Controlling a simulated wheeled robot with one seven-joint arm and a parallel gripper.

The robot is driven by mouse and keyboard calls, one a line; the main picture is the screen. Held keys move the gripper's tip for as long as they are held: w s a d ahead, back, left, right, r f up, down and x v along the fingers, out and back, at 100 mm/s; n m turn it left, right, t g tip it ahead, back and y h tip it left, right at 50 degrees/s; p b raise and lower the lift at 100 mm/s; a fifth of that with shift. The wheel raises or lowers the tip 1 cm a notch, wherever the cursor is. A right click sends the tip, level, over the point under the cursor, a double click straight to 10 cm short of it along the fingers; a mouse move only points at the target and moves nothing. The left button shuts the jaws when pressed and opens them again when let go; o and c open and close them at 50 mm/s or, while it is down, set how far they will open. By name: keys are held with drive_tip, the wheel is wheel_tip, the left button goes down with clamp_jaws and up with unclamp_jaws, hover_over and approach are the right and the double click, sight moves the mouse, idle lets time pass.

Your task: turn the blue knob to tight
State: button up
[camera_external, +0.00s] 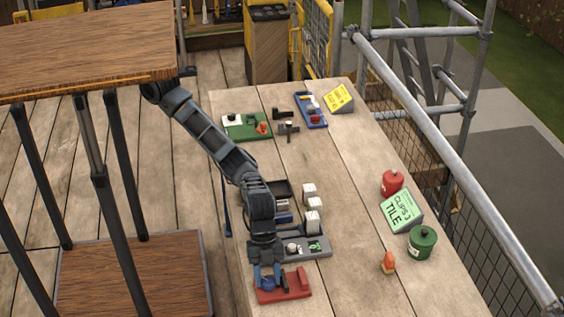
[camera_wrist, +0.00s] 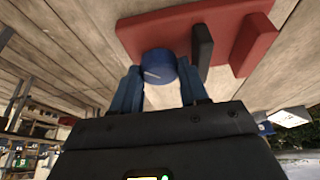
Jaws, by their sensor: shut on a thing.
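The blue knob (camera_wrist: 158,68) is a short round cap with a pale mark line on its top. It stands on a red base (camera_wrist: 150,30), which also carries a dark upright block (camera_wrist: 202,46) and a red raised block. In the external view the red base (camera_external: 291,291) lies at the near end of the wooden table, and the blue knob (camera_external: 268,284) is on its left part. My gripper (camera_wrist: 160,82) comes down from above, with one blue finger on each side of the knob, shut on it. Any tight marking is too small to read.
A grey tray (camera_external: 321,250) with small parts lies just behind the red base. White cubes (camera_external: 312,222) stand beyond it. A green can (camera_external: 422,243), a green sign (camera_external: 401,210) and an orange-topped item (camera_external: 389,262) stand at right.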

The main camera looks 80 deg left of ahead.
drive_tip(key=shift+c, duration=0.7)
drive_tip(key=shift+r+p, duration=0.1)
drive_tip(key=shift+p, duration=0.4)
drive_tip(key=shift+r+m+g+p, duration=0.1)
drive_tip(key=shift+m+g+p, duration=0.2)
drive_tip(key=shift+m+p, duration=0.5)
drive_tip(key=shift+w+m+g+y+p, duration=0.15)
drive_tip(key=shift+m+g+y+p, duration=0.25)
drive_tip(key=shift+m+p, duration=0.7)
drive_tip(key=m, duration=0.1)
drive_tip(key=m+g, duration=0.1)
drive_tip(key=m, duration=0.1)
drive_tip(key=shift+d+f+m, duration=0.15)
drive_tip(key=shift+f+m, duration=0.05)
drive_tip(key=shift+m, duration=0.1)
drive_tip(key=shift+w+m+g+y, duration=0.1)
drive_tip(key=shift+m+g+y, duration=0.4)
drive_tip(key=shift+m, duration=1)
drive_tip(key=shift+b, duration=0.3)
